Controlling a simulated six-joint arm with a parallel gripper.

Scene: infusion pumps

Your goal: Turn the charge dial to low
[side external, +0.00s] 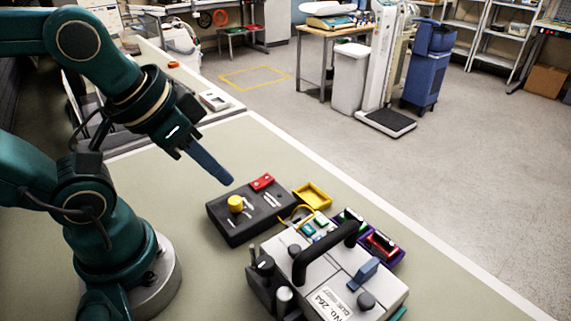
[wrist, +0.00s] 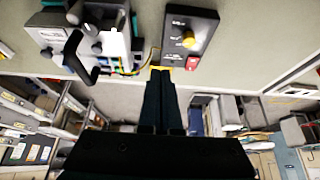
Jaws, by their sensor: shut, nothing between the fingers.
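A yellow dial (side external: 235,203) sits on the top face of a dark box (side external: 225,228) on the table. It also shows in the wrist view (wrist: 189,39), with small white markings beside it that are too small to read. The same box carries a red part (side external: 262,182). My gripper (side external: 229,181) is shut and empty, its blue fingers pointing down and to the right, above and apart from the box. In the wrist view the closed fingertips (wrist: 160,72) lie left of the dark box and overlap the yellow tray.
A grey-white pump unit (side external: 330,268) with a black handle (side external: 325,252) and knobs stands right of the dark box. A yellow tray (side external: 312,195) and a purple bin (side external: 381,247) with small items lie behind it. The table left of the box is clear.

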